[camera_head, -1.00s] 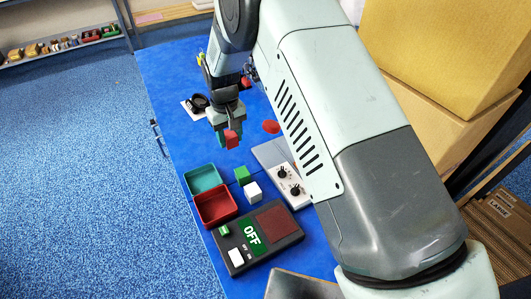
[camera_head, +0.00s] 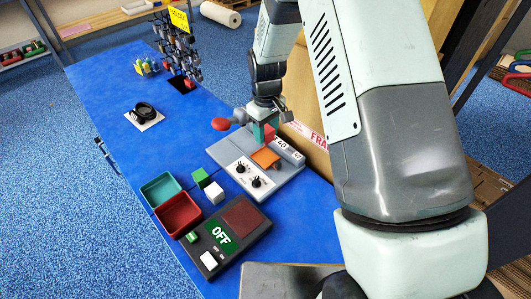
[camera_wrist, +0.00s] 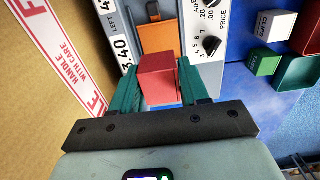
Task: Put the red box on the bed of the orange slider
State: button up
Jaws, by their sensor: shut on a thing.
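The red box (camera_wrist: 160,78) is clamped between the two green fingers of my gripper (camera_wrist: 160,88) in the wrist view. In the head view the red box (camera_head: 269,132) shows at the fingertips of my gripper (camera_head: 264,131), above the grey machine. The orange slider (camera_head: 265,157) lies on that machine, just in front of and below the box. In the wrist view the orange bed (camera_wrist: 157,38) shows beyond the box, whose body hides its near part. I cannot tell how large the gap between box and bed is.
A dial panel (camera_head: 249,177) is beside the slider. Green (camera_head: 200,177) and white (camera_head: 213,192) cubes stand near the teal (camera_head: 161,189) and red (camera_head: 178,215) trays. A red dome (camera_head: 221,124) is left of my gripper. A carton (camera_head: 308,145) stands close on the right.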

aim_at(266, 157)
notch_tip(266, 157, down, 8)
jog(key=shift+r, duration=0.1)
dwell(0.4)
jog(key=o, duration=0.9)
jog(key=shift+f, duration=0.2)
jog(key=shift+c, duration=0.2)
